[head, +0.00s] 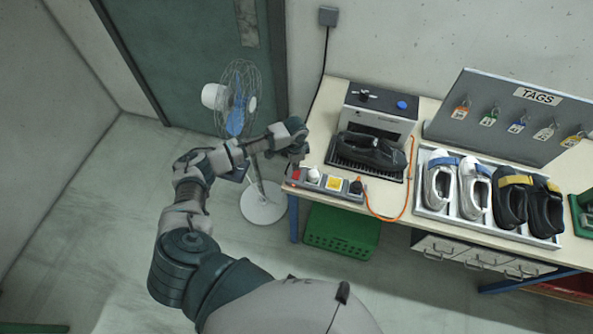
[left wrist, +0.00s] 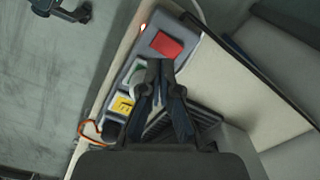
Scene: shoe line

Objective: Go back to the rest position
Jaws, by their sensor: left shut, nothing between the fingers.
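My left gripper (head: 299,156) is at the left end of the workbench, over or just beside the power strip (head: 322,182). Its fingers also show in the left wrist view (left wrist: 160,68), tips together with nothing seen between them. I cannot tell the exact height of the gripper above the bench. My right arm and gripper are not in view.
A machine (head: 380,108) with a black shoe (head: 371,152) stands behind the strip. An orange cable (head: 386,216) runs beside it. Right are a shoe tray (head: 431,214) and a TAGS board (head: 476,84). A fan (head: 262,203) stands left of the bench; a green crate (head: 341,233) sits below.

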